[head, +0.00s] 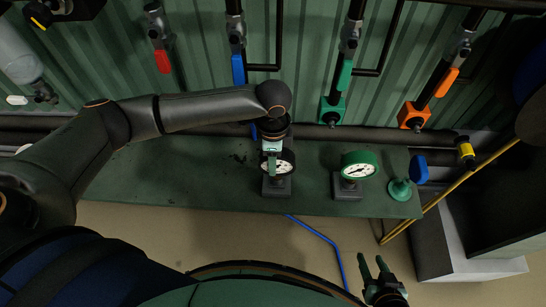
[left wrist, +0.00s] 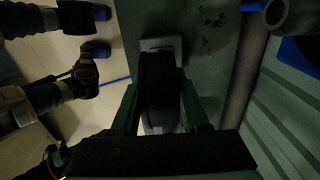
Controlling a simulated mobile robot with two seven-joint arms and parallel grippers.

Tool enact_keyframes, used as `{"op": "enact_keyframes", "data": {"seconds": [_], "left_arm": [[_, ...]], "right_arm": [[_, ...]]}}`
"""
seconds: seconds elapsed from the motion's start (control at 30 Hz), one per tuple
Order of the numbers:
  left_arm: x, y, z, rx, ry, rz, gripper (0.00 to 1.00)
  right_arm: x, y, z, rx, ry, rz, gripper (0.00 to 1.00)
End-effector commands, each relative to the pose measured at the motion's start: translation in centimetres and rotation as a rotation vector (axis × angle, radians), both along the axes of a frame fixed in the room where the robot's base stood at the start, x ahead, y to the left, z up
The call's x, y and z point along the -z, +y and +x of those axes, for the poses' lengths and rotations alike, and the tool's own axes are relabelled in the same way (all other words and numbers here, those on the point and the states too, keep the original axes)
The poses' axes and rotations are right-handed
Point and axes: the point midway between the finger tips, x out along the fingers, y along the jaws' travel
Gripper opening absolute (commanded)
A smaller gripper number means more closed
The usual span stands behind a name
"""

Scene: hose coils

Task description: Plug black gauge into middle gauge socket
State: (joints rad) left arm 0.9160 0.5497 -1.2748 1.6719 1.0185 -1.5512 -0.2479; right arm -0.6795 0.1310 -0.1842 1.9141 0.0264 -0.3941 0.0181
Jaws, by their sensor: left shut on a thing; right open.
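The black gauge (head: 285,164), with a white dial, stands on a dark grey block on the green bench. My left gripper (head: 271,164) comes down from above and is shut on the gauge, covering part of its dial. In the left wrist view the dark gauge body (left wrist: 158,88) sits between the two green fingers (left wrist: 160,112), above the pale block (left wrist: 162,43). Whether the gauge is seated in the block or just above it, I cannot tell. My right gripper (head: 374,270) is open and empty in front of the bench. I cannot tell which socket is the middle one.
A green gauge (head: 360,164) stands on another block to the right, beside a green funnel-like piece (head: 400,190). Valves with red (head: 162,61), blue (head: 238,69), green (head: 345,76) and orange (head: 447,82) handles hang behind. The bench (head: 185,180) is clear on the left.

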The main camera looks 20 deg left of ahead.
Motion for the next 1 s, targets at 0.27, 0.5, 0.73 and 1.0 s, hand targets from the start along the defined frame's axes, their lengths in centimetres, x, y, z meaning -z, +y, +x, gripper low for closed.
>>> {"op": "enact_keyframes", "data": {"seconds": [0.27,0.5,0.73,1.0], "left_arm": [[-0.4,0.0,0.0,0.000,-0.001,-0.001,0.00],[-0.6,0.0,0.0,0.000,-0.001,-0.001,0.00],[-0.6,0.0,0.0,0.000,-0.001,-0.001,0.00],[-1.1,0.0,0.0,0.000,-0.001,-0.001,0.00]], "right_arm": [[-0.5,0.0,0.0,0.000,0.000,0.000,0.46],[-0.9,0.0,0.0,0.000,0.000,0.000,0.46],[-0.9,0.0,0.0,0.000,0.000,0.000,0.46],[-1.6,0.0,0.0,0.000,0.000,0.000,0.46]]}}
